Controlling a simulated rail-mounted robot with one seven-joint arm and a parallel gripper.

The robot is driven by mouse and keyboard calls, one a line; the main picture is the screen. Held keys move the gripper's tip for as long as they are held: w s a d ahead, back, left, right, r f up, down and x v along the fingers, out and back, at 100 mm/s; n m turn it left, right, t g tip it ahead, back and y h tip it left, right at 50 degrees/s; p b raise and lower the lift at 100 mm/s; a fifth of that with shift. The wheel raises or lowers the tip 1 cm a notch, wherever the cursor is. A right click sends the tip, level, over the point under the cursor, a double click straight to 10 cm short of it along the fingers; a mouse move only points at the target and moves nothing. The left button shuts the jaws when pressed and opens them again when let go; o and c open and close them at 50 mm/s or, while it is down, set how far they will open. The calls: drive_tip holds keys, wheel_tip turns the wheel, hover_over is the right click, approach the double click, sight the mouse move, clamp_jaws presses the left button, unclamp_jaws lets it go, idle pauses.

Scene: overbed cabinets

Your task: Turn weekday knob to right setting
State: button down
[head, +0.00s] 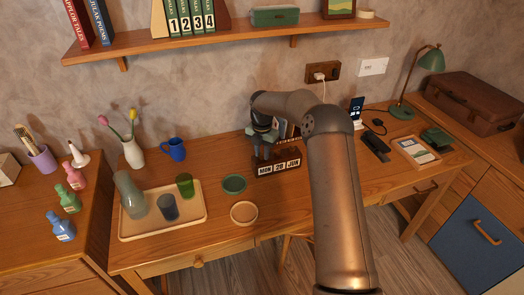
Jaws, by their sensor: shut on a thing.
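A wooden desk calendar (279,170) stands on the desk, with white panels that read MON, 28 and JUN from left to right. My gripper (262,155) reaches down to the top left of the calendar, above the MON panel. Its jaws are shut on the weekday knob there. The knob itself is hidden by the fingers, so its angle cannot be seen.
A green dish (234,184) and a round wooden dish (244,213) lie left of the calendar. A tray (150,229) holds a pitcher and cups. Books (290,130) stand behind the calendar, partly hidden by my arm. A wall shelf (240,36) is above.

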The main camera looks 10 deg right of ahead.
sight(262, 155)
drive_tip(key=shift+n, duration=1.6)
drive_tip(key=c, duration=1.2)
unclamp_jaws()
wheel_tip(262, 155, up, 18)
drive_tip(key=shift+f, duration=0.25)
